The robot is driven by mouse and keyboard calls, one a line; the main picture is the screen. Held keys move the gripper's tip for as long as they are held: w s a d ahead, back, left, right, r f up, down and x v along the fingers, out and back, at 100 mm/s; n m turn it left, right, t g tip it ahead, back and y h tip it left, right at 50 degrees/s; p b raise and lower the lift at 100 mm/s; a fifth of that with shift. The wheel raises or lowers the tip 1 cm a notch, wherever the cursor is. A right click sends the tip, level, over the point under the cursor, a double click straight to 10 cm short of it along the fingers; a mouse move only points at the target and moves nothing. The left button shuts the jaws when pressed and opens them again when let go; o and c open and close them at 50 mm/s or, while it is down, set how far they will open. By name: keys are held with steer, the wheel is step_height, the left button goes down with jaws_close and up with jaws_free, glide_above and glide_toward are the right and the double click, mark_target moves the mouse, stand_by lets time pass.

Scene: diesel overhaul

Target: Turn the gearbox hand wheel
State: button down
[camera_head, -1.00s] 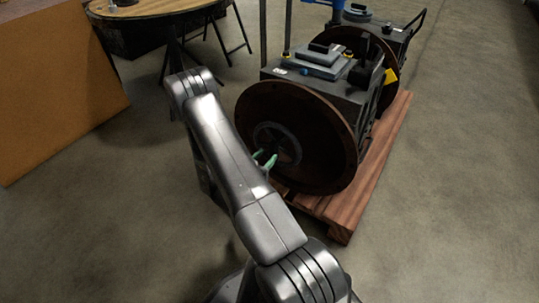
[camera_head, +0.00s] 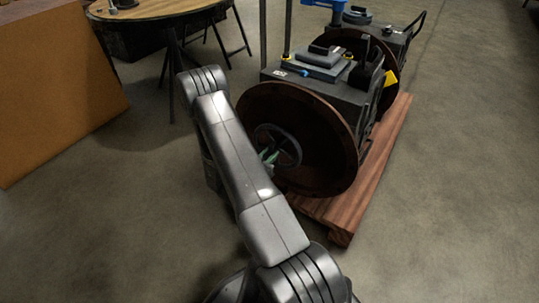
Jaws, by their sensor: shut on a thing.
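The gearbox hand wheel (camera_head: 289,143) is a small dark spoked wheel in front of the middle of a large round rusty-brown disc (camera_head: 318,120). The disc is on the near face of a dark grey gearbox (camera_head: 345,91). My gripper (camera_head: 270,156) has green fingers and is at the left lower part of the hand wheel, shut on it. My arm hides part of the hand wheel's left side and the disc's lower left. The exact contact of the fingers is small and hard to see.
The gearbox stands on a wooden pallet (camera_head: 343,222), with a second disc and machine (camera_head: 378,45) behind it. A round table (camera_head: 160,9) stands at the back left, and an orange-brown box (camera_head: 55,95) at the left. The floor at the right is clear.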

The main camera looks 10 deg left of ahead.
steer(key=shift+n, duration=0.3)
steer(key=n, duration=0.3)
steer(key=shift+a+n, duration=0.1)
steer(key=shift+n, duration=0.2)
steer(key=n+p, duration=0.1)
steer(key=n, duration=0.3)
steer(key=shift+a+n, duration=0.1)
steer(key=shift+n, duration=0.2)
steer(key=n, duration=0.4)
steer(key=shift+f+n+p, duration=0.15)
steer(key=shift+n+p, duration=0.15)
steer(key=shift+p, duration=0.1)
steer(key=shift+f+n+p, duration=0.15)
steer(key=shift+n+p, duration=0.2)
steer(key=shift+n, duration=1.85)
steer(key=c, duration=1.2)
jaws_free()
steer(key=shift+a, duration=0.1)
steer(key=shift+c, duration=0.2)
